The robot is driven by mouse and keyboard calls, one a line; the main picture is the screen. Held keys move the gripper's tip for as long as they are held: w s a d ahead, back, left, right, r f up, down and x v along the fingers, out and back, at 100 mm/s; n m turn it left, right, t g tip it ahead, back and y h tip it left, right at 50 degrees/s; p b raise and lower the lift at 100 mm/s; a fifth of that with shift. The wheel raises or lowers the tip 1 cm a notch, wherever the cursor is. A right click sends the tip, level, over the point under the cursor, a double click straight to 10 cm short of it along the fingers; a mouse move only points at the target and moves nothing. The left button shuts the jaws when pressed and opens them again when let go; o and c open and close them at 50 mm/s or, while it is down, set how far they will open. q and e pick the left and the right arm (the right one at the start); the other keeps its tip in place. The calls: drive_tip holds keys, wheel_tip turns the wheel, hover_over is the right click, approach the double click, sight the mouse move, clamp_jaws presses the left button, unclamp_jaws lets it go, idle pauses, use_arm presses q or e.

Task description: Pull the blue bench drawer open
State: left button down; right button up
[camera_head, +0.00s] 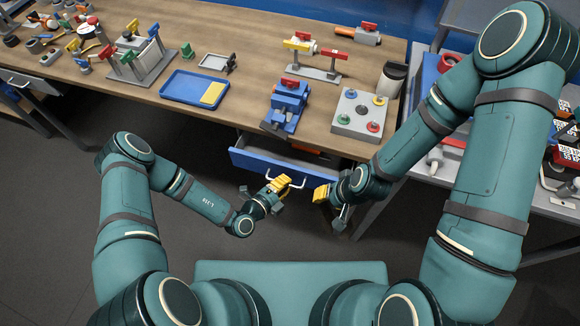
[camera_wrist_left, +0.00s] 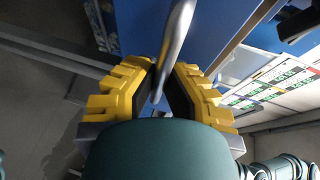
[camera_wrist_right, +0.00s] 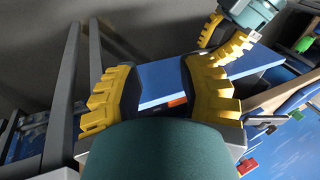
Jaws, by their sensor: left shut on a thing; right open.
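The blue bench drawer (camera_head: 250,162) is partly open under the bench top, its front standing out and a strip of its inside showing. Its pale curved bar handle (camera_head: 299,184) is on the front; it also shows in the left wrist view (camera_wrist_left: 179,30). My left gripper (camera_head: 279,184) is shut on the handle, with the bar between its yellow fingers in the left wrist view (camera_wrist_left: 163,78). My right gripper (camera_head: 321,194) is open and empty just right of the handle. The blue front shows beyond its fingers in the right wrist view (camera_wrist_right: 158,85).
The wooden bench (camera_head: 235,106) carries a blue tray (camera_head: 182,88), a blue vise (camera_head: 288,103) and a box with coloured knobs (camera_head: 360,114) above the drawer. A grey bench leg (camera_head: 372,215) stands right of my right gripper. The floor in front of the drawer is clear.

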use_arm(q)
drive_tip(key=s+a+p, duration=0.1)
drive_tip(key=s+a, duration=0.3)
drive_tip(key=s, duration=1)
drive_tip(key=shift+a+p, duration=0.15)
drive_tip(key=shift+p, duration=0.25)
drive_tip(key=c, duration=1)
unclamp_jaws()
drive_tip(key=shift+a, duration=0.1)
drive_tip(key=v, duration=1.2)
